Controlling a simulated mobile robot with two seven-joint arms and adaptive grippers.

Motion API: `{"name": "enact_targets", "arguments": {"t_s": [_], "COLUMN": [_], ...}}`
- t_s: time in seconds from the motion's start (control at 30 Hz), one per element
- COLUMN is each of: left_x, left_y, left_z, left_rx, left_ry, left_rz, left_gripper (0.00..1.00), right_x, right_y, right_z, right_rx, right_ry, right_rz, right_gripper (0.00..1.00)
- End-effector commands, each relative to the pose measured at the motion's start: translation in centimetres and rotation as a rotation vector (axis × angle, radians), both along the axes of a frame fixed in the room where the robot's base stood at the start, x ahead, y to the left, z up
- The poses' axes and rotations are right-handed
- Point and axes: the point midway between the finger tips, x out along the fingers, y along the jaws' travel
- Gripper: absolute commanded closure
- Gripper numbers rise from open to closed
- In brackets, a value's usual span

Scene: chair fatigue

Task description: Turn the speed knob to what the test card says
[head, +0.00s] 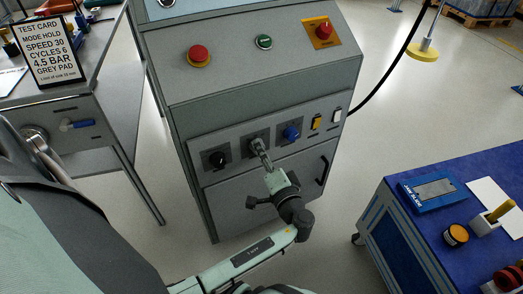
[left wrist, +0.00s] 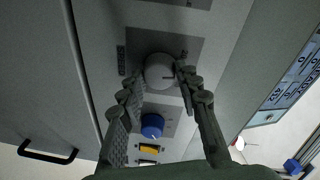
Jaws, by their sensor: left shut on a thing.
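The test card (head: 55,50) stands at the upper left in the head view and reads mode hold, speed 30, cycles 6, 4.5 bar, grey pad. The cabinet's lower panel has a black knob (head: 217,159), a middle knob behind my gripper, and a blue knob (head: 291,133). My left gripper (head: 259,150) is at the middle knob. In the left wrist view, the pale grey round knob (left wrist: 158,69) sits between its fingertips, and the gripper is shut on it. The blue knob (left wrist: 152,125) shows beyond. My right gripper is not in view.
A yellow switch (head: 316,123) and a white switch (head: 337,115) sit right of the knobs. Red buttons (head: 199,55) are on the sloped top panel. A blue-topped cart (head: 400,200) stands at the right. Open floor lies between cart and cabinet.

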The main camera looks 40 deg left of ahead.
Motion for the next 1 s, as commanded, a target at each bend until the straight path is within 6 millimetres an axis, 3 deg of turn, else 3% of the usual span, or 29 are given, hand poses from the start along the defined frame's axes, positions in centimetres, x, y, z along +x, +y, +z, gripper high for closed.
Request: {"name": "enact_targets", "arguments": {"t_s": [0.33,0.8,0.83,1.0], "left_x": [0.21,0.26,0.26,0.20], "left_y": [0.14,0.19,0.19,0.13], "left_z": [0.24,0.31,0.31,0.23], "left_rx": [0.064,0.071,0.072,0.070], "left_ry": [0.107,0.119,0.118,0.120], "left_rz": [0.000,0.000,0.000,0.000], "left_gripper": [0.96,0.96,0.66,0.46], "right_x": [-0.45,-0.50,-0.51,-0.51], "right_y": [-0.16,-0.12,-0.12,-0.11], "right_z": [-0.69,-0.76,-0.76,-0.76], "right_rx": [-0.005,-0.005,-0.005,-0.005], "right_ry": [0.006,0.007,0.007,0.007], "right_rz": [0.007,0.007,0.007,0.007], "right_gripper": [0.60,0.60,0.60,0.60]}}
